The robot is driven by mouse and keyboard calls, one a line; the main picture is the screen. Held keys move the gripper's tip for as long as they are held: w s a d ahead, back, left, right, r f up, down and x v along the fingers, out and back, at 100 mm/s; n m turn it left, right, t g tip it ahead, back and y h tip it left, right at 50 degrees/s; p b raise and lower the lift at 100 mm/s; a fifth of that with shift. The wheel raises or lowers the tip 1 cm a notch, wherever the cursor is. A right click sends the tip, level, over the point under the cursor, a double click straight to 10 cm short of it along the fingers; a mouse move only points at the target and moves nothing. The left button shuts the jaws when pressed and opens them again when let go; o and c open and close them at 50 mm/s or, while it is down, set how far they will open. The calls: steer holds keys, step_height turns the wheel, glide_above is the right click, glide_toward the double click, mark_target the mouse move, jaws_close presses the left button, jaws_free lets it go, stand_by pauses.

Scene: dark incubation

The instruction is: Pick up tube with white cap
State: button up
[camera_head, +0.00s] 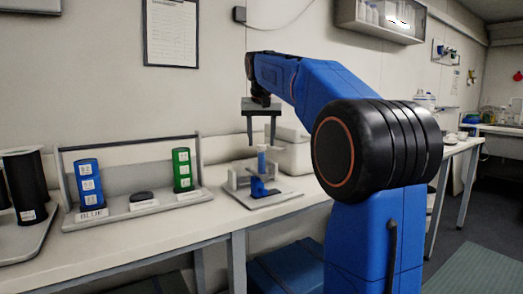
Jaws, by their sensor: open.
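My gripper (261,139) hangs from my blue arm, open and pointing down, above the bench. Below it, apart from the fingertips, a small blue upright piece (262,162) stands in a grey and white stand with a blue base part (262,188). I cannot tell whether this piece is a tube, and its top shows no clear white cap. Left of it, a long grey rack holds a blue labelled holder (89,184) and a green labelled holder (183,170). No tube with a white cap can be made out.
A dark cylinder (27,184) stands on a tray at the far left. The rack (118,214) has a handle bar over it, with a small black puck (141,196) in its middle. A white box (290,150) stands behind the stand. The front bench edge is clear.

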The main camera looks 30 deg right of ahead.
mark_target(261, 146)
steer(key=shift+x, duration=2.4)
steer(key=c, duration=1.2)
steer(key=shift+o, duration=0.2)
steer(key=shift+w, duration=0.15)
steer(key=o, duration=1.1)
steer(key=shift+r, duration=0.15)
steer(key=v, duration=1.7)
